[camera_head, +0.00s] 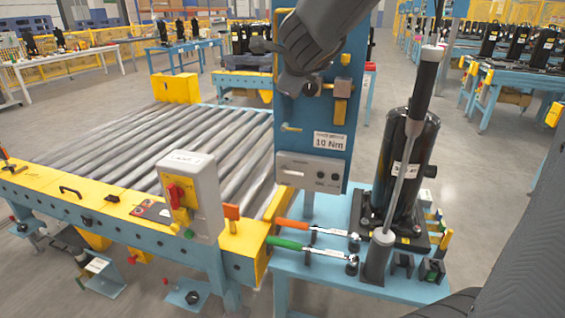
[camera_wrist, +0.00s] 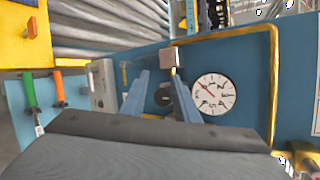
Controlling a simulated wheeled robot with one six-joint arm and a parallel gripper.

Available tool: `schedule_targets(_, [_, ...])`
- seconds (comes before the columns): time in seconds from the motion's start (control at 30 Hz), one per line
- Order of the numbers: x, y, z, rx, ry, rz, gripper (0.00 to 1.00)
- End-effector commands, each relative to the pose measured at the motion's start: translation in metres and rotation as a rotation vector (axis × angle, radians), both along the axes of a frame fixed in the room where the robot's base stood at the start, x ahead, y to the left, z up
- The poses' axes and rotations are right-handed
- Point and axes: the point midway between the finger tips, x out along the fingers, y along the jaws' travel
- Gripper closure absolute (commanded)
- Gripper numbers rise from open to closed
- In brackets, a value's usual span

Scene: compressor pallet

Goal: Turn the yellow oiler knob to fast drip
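The blue panel (camera_head: 295,143) stands upright behind my arm, which hides its upper part. A small yellow knob (camera_head: 345,59) shows right of my arm, above brass fittings (camera_head: 341,88); I cannot tell whether it is the oiler knob. In the wrist view, my gripper (camera_wrist: 160,72) points at the panel with its two fingers apart. A dark round part (camera_wrist: 163,97) shows between the fingers; contact is not clear. A white numbered dial (camera_wrist: 213,93) with a red pointer sits right of the fingers. Nothing is seen held.
A grey box (camera_head: 308,172) and a "10 Nm" label (camera_head: 329,141) are on the panel. A black compressor (camera_head: 405,160) stands on the blue table at right, with green- and orange-handled wrenches (camera_head: 305,248) in front. A roller conveyor (camera_head: 190,140) lies left.

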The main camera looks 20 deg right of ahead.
Motion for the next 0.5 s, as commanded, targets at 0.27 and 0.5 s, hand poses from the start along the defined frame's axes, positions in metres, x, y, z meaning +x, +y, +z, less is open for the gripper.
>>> schedule_targets(0.27, [-0.02, 0.026, -0.035, -0.204, 0.14, 0.248, 0.72])
schedule_targets(0.5, [-0.044, 0.045, -0.067, -0.362, 0.251, 0.46, 0.72])
